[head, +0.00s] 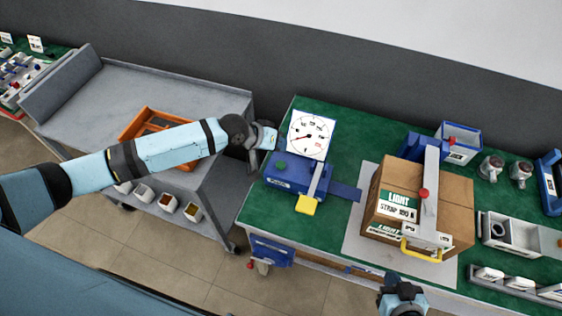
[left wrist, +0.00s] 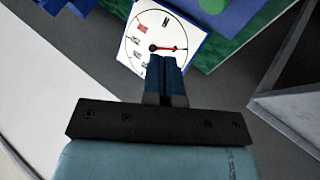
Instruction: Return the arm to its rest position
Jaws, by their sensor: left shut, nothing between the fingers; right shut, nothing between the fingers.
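My left arm reaches in from the left over the grey cart, and its gripper (head: 264,142) is just left of the white dial (head: 309,135) on the blue device. In the left wrist view the left fingers (left wrist: 166,72) are shut with nothing between them, in front of the dial face (left wrist: 146,35), whose lower part they cover. I cannot tell whether they touch it. My right gripper (head: 392,280) shows at the bottom edge, by the front of the green table, below the cardboard box. It is shut and empty; most of the right arm is out of view.
The blue device (head: 288,178) with a yellow-ended lever stands on the green table (head: 262,207). A cardboard box (head: 455,200) sits under a grey arm with a yellow handle. The grey cart (head: 190,85) holds an orange crate (head: 140,122).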

